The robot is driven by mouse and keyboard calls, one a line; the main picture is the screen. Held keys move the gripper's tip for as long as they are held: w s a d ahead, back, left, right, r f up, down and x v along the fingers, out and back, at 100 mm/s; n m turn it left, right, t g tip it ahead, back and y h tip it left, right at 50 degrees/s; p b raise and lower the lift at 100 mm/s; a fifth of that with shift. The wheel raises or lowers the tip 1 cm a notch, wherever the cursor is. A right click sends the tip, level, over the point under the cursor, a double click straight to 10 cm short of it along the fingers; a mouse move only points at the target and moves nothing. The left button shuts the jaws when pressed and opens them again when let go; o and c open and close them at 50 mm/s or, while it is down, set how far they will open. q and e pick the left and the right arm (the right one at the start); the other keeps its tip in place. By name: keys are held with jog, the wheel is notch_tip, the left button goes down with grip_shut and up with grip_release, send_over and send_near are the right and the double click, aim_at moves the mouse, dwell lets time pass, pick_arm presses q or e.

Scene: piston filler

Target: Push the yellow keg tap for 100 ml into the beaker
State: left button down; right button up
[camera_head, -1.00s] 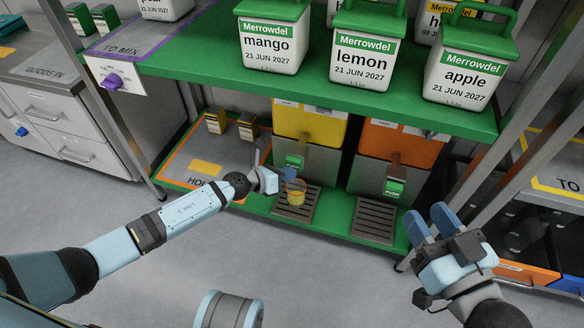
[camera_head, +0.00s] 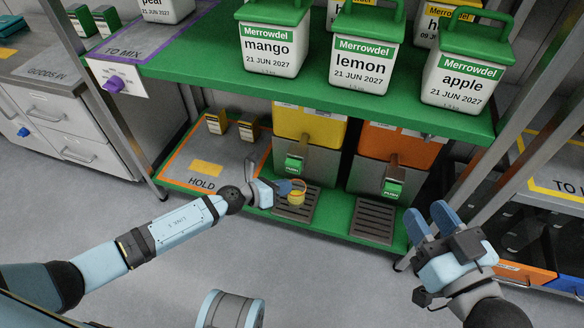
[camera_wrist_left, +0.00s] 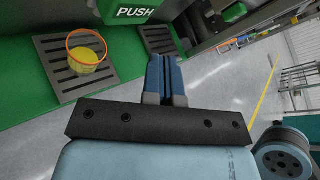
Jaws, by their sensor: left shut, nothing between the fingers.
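The yellow keg (camera_head: 309,126) stands on the lower green shelf, with its green push tap (camera_head: 294,164) on the front. The tap's green PUSH face also shows at the top of the left wrist view (camera_wrist_left: 137,11). The beaker (camera_head: 297,193), with an orange rim, stands on the drip grate below the tap; yellow liquid shows in it in the left wrist view (camera_wrist_left: 86,54). My left gripper (camera_head: 290,187) is shut and empty, just left of the beaker in the head view and below the tap, apart from the tap. My right gripper (camera_head: 430,221) is at the right, its fingers apart and empty.
An orange keg (camera_head: 400,145) with its own green tap (camera_head: 392,189) stands to the right. The upper green shelf (camera_head: 300,90) with labelled jugs hangs above. A HOLD mat (camera_head: 215,165) lies left on the lower shelf. The floor in front is clear.

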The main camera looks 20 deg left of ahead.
pick_arm(q)
jog(key=shift+s, duration=1.4)
dwell(0.7)
